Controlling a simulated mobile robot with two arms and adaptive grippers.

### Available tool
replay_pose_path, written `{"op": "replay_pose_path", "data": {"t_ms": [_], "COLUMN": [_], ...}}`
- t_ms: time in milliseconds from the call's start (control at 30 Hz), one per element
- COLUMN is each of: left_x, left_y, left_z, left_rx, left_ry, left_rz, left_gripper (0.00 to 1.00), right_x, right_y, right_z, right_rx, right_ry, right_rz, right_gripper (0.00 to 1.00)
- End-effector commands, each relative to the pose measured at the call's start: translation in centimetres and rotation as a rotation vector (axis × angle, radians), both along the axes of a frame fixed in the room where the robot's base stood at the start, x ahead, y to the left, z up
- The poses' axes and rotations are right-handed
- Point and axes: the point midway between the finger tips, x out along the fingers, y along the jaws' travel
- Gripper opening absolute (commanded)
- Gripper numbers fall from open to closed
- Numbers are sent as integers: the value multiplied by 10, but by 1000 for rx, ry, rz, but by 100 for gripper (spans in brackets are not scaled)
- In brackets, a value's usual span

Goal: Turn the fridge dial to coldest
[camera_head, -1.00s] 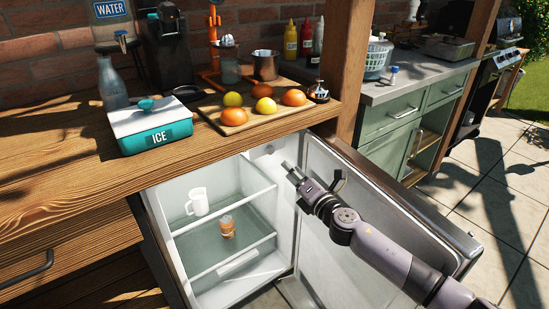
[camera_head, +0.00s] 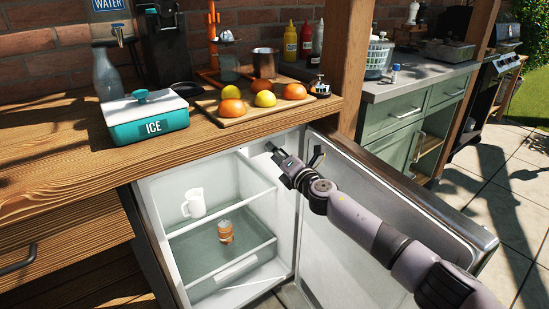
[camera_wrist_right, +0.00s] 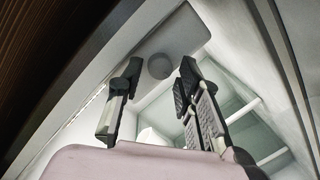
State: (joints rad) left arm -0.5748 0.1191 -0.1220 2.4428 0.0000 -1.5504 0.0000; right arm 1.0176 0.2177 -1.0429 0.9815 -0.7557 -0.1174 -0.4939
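The fridge dial (camera_wrist_right: 160,66) is a round grey knob on a pale panel at the top inside the fridge (camera_head: 190,250). In the right wrist view it shows between my fingertips, beyond them; no contact is visible. My right gripper (camera_head: 295,152) is open and empty at the upper right of the fridge opening; its spread fingers also show in the right wrist view (camera_wrist_right: 160,78). In the head view the gripper largely covers the dial's area. I cannot read any mark or setting on the dial. My left gripper is not in view.
The fridge door (camera_head: 345,240) stands open to the right, under my right arm. A white mug (camera_head: 194,203) and an amber jar (camera_head: 225,232) stand inside the fridge. The wooden counter (camera_head: 60,150) above holds an ice box (camera_head: 145,120) and a board (camera_head: 245,117) with fruit.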

Motion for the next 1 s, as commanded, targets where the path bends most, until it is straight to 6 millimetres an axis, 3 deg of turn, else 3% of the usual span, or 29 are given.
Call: {"op": "replay_pose_path", "data": {"t_ms": [467, 1000], "left_x": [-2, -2], "left_y": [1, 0], "left_z": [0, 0], "left_rx": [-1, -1], "left_ry": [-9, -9], "left_rz": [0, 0], "left_gripper": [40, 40], "right_x": [11, 11], "right_y": [6, 6], "right_z": [-1, -1], "right_rx": [-1, -1], "right_ry": [1, 1], "right_rz": [-1, -1], "right_gripper": [32, 0]}}
